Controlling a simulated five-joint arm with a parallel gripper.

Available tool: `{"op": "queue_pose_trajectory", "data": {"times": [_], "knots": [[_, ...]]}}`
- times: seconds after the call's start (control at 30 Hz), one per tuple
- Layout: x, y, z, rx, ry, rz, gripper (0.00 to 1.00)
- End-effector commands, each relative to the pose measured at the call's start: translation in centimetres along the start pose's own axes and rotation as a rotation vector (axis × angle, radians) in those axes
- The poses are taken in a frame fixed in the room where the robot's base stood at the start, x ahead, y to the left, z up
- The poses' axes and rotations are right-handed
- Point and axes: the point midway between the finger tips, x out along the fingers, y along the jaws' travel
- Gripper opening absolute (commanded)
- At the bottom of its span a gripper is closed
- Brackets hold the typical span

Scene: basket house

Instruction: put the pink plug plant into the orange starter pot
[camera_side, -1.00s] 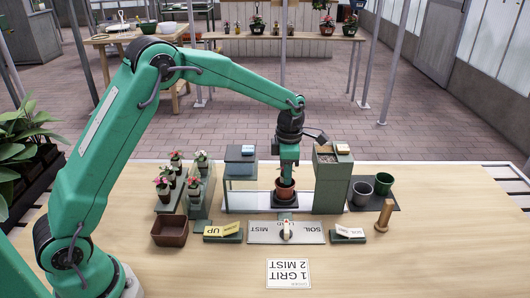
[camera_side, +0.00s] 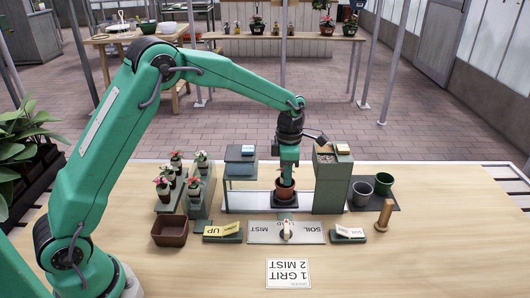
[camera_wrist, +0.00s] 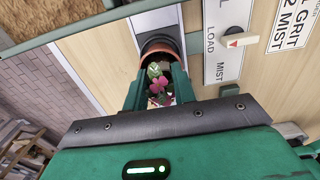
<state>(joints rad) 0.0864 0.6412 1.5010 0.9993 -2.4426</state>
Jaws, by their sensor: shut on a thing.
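The orange starter pot (camera_side: 285,196) stands upright on a dark base at the middle of the station; its rim also shows in the wrist view (camera_wrist: 146,48). My gripper (camera_side: 288,167) points down right above the pot. It is shut on the pink plug plant (camera_wrist: 160,87), whose pink flowers and green leaves show between the fingers in the wrist view. The plant's lower part is hidden, so I cannot tell how deep it sits in the pot.
A green-grey hopper (camera_side: 332,185) stands close at right and a grey shelf (camera_side: 240,165) at left. Potted plants (camera_side: 165,187), a brown tray (camera_side: 170,231), empty pots (camera_side: 362,192) and a wooden peg (camera_side: 384,215) stand around.

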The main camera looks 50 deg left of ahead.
Motion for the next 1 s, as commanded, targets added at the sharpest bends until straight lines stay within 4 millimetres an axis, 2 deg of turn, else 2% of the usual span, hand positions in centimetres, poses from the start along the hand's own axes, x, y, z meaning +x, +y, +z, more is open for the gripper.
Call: {"op": "queue_pose_trajectory", "data": {"times": [0.2, 0.23, 0.37, 0.57, 0.67, 0.7, 1.0], "knots": [[0.00, 0.00, 0.00, 0.000, 0.000, 0.000, 0.05], [0.00, 0.00, 0.00, 0.000, 0.000, 0.000, 0.28], [0.00, 0.00, 0.00, 0.000, 0.000, 0.000, 0.52], [-0.01, 0.00, 0.00, 0.000, 0.000, 0.000, 0.52], [0.00, 0.00, 0.00, 0.000, 0.000, 0.000, 0.71], [0.00, 0.00, 0.00, 0.000, 0.000, 0.000, 0.73], [0.00, 0.00, 0.00, 0.000, 0.000, 0.000, 0.73]]}}
